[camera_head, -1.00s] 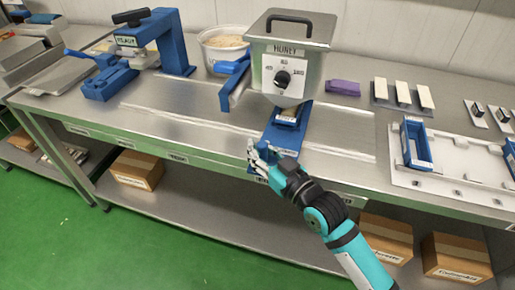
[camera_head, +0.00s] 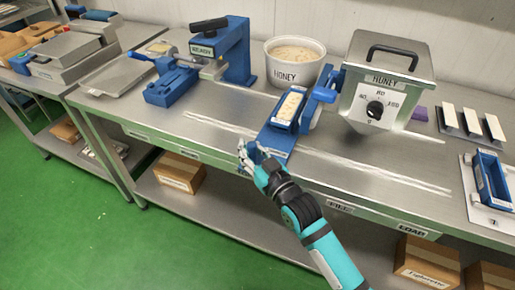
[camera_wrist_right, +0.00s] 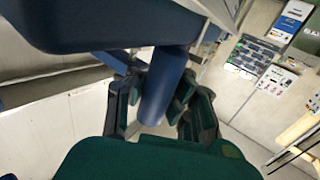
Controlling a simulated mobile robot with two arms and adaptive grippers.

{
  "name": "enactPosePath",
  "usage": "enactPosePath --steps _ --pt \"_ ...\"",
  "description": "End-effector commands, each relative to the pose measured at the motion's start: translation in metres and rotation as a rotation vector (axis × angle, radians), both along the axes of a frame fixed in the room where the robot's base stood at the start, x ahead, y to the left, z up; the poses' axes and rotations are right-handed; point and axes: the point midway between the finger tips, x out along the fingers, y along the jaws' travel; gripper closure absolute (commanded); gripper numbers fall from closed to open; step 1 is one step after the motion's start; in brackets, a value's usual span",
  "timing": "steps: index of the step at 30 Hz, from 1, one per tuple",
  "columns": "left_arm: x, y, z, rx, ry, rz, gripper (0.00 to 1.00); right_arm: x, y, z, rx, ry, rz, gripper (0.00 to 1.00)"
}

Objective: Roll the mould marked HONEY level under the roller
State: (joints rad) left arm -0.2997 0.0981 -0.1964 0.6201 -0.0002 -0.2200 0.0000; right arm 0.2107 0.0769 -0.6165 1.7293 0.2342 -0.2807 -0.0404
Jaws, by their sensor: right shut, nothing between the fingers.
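A blue mould (camera_head: 287,108) with a pale filling lies on a blue carriage (camera_head: 274,143) on the bench, left of the HONEY kettle (camera_head: 384,88). I cannot read a mark on the mould. My right gripper (camera_head: 250,154) is at the carriage's front end. In the right wrist view a blue post (camera_wrist_right: 161,95) shows between or just beyond the fingers, under a blue body; they do not clearly grip it. The blue roller stand (camera_head: 235,52), with a READY sign, stands to the left with a metal cylinder (camera_head: 213,69). My left gripper is out of view.
A HONEY tub (camera_head: 296,68) of pale mass stands behind the mould. The kettle's blue lever (camera_head: 318,92) stands close to the mould's right. Track lines run along the bench (camera_head: 215,125), clear between carriage and roller stand. Another blue mould (camera_head: 491,180) sits far right.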

Motion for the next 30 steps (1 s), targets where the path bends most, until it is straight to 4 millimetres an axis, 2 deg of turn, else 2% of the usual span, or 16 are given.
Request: enactPosePath --steps 1,5,9,14,25,26,30 --pt "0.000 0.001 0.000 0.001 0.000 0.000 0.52 -0.003 0.013 -0.001 0.005 0.006 0.014 1.00" --pt "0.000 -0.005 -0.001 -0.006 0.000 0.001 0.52 0.002 0.028 -0.002 0.005 0.006 0.013 1.00" --pt "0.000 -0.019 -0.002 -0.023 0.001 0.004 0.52 0.005 0.039 -0.002 0.005 0.006 0.013 1.00" --pt "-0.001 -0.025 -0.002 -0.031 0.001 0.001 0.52 0.007 0.045 -0.002 0.005 0.006 0.013 1.00" --pt "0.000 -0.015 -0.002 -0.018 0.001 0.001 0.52 0.008 0.047 -0.003 0.005 0.007 0.013 1.00" --pt "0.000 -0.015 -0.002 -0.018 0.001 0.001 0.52 0.008 0.047 -0.003 0.005 0.007 0.013 0.99" --pt "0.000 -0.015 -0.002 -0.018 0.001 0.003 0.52 0.008 0.046 -0.003 0.003 0.007 0.013 0.81"
